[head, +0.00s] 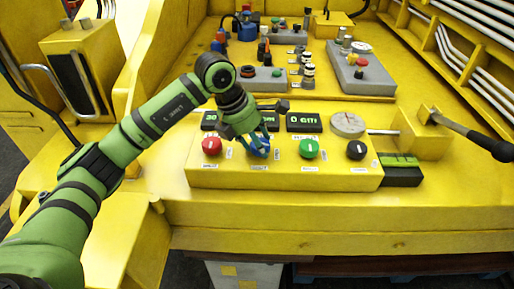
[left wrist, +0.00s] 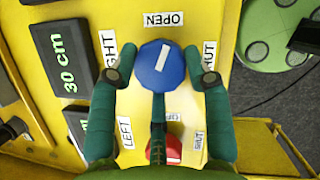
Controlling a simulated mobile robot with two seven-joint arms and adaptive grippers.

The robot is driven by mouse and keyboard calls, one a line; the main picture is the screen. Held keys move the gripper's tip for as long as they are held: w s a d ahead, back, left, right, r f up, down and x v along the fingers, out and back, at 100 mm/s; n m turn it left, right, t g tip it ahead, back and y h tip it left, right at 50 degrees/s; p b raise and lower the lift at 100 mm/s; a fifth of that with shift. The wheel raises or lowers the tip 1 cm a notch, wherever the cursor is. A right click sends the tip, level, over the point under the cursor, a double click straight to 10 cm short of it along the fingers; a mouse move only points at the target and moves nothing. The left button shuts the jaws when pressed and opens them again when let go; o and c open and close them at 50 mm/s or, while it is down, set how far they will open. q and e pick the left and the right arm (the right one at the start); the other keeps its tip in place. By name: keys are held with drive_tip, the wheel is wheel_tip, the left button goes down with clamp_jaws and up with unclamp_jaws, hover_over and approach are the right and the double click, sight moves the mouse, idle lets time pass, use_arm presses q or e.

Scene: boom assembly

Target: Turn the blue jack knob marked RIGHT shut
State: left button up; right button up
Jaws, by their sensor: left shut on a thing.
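The blue jack knob (left wrist: 160,66) is round with a white bar. In the left wrist view the bar is tilted, its upper end leaning right, between the OPEN label (left wrist: 163,19) above and the SHUT label (left wrist: 209,54) to the right. A partly hidden label ending in "GHT" (left wrist: 108,48) is to its left. My left gripper (left wrist: 162,78) has one finger on each side of the knob and is shut on it. In the head view the knob (head: 260,151) is mostly hidden under my left gripper (head: 258,146). My right gripper is in neither view.
A red knob (head: 211,146) marked LEFT is left of the blue one. Green (head: 309,149) and black (head: 356,150) knobs are to the right on the yellow panel (head: 230,179). Black displays (head: 303,122) and a white dial (head: 348,124) stand behind. A black-handled lever (head: 470,132) is at far right.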

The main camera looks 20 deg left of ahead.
use_arm(q)
drive_tip(key=m+b, duration=0.1)
drive_tip(key=m, duration=0.1)
drive_tip(key=shift+w+m+g+h, duration=0.15)
drive_tip(key=shift+m+g+h, duration=0.25)
drive_tip(key=m, duration=0.1)
drive_tip(key=m+g+b, duration=0.1)
drive_tip(key=m, duration=0.1)
drive_tip(key=shift+w+r+m, duration=0.1)
drive_tip(key=shift+w+m, duration=0.05)
drive_tip(key=shift+m, duration=0.15)
drive_tip(key=m+g, duration=0.1)
drive_tip(key=m, duration=0.2)
drive_tip(key=shift+w+m+g+b, duration=0.1)
drive_tip(key=shift+m+g+b, duration=0.2)
drive_tip(key=shift+g+b, duration=0.1)
drive_tip(key=shift+d+m+g, duration=0.1)
drive_tip(key=shift+m+g, duration=0.6)
drive_tip(key=shift+m, duration=1.1)
drive_tip(key=o, duration=1.1)
drive_tip(key=shift+o, duration=0.2)
